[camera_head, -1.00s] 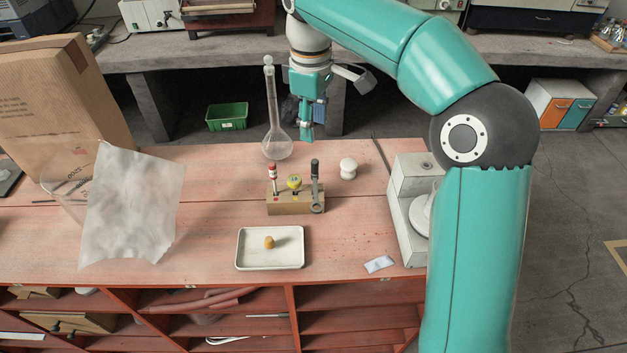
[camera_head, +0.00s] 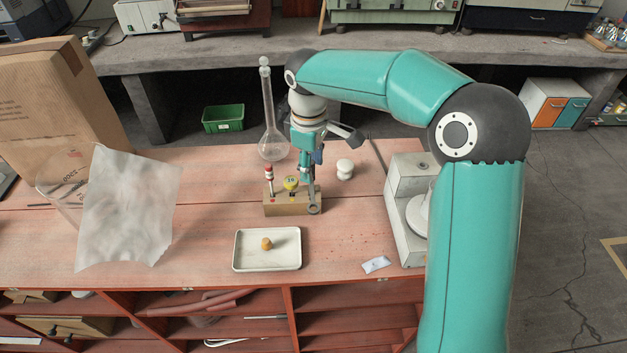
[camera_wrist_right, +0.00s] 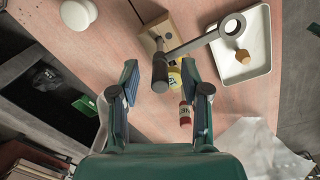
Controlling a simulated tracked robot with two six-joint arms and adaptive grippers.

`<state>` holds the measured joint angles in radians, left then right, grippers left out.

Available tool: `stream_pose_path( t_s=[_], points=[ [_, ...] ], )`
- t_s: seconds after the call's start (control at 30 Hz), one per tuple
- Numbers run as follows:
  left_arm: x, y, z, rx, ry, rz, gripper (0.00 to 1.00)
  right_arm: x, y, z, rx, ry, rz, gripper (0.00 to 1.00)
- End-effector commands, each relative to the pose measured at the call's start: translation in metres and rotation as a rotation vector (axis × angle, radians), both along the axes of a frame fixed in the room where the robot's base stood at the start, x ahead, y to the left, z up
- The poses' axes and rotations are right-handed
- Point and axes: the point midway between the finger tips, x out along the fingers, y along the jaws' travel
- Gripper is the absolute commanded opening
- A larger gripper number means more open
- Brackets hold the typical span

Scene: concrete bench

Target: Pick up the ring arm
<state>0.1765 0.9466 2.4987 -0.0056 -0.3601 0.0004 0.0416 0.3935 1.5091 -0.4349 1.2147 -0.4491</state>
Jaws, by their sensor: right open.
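The ring arm is a grey metal bar with a ring (camera_head: 313,209) at one end, at the right of a small wooden block (camera_head: 284,208). In the right wrist view the ring arm (camera_wrist_right: 200,41) spans from its dark upright post to the ring. My right gripper (camera_head: 311,170) is above the ring arm and hides the top of its post in the head view. In the wrist view the open fingers (camera_wrist_right: 160,78) stand either side of the post's dark top, with nothing gripped. My left gripper is not in view.
A yellow-topped piece (camera_head: 291,183) and a red-and-white bottle (camera_head: 269,175) share the block. A glass flask (camera_head: 272,146) stands behind, and a white knob (camera_head: 345,168) to the right. A white tray (camera_head: 240,262) holds a cork. A grey instrument (camera_head: 402,215) stands right.

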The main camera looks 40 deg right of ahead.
Motion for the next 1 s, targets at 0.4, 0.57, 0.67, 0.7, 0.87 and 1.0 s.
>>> stream_pose_path(
  t_s=[0.4, 0.57, 0.67, 0.7, 0.87, 1.0],
  points=[
    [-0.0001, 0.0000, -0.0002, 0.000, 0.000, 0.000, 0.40, 0.0002, 0.0006, 0.0002, 0.000, 0.000, 0.001, 0.03],
    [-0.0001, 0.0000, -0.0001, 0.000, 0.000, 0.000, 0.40, 0.0002, 0.0008, 0.0003, 0.001, 0.001, 0.001, 0.00],
    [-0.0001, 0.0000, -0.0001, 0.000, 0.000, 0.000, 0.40, 0.0002, 0.0008, 0.0003, 0.001, 0.001, 0.001, 0.00],
    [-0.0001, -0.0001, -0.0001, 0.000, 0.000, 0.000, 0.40, 0.0003, 0.0007, 0.0006, 0.000, 0.000, 0.001, 0.00],
    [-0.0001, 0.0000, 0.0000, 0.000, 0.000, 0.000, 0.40, 0.0003, 0.0007, 0.0007, 0.000, 0.000, 0.001, 0.00],
    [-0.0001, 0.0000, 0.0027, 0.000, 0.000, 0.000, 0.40, 0.0003, 0.0007, 0.0037, 0.000, 0.000, 0.001, 0.00]
  ],
)
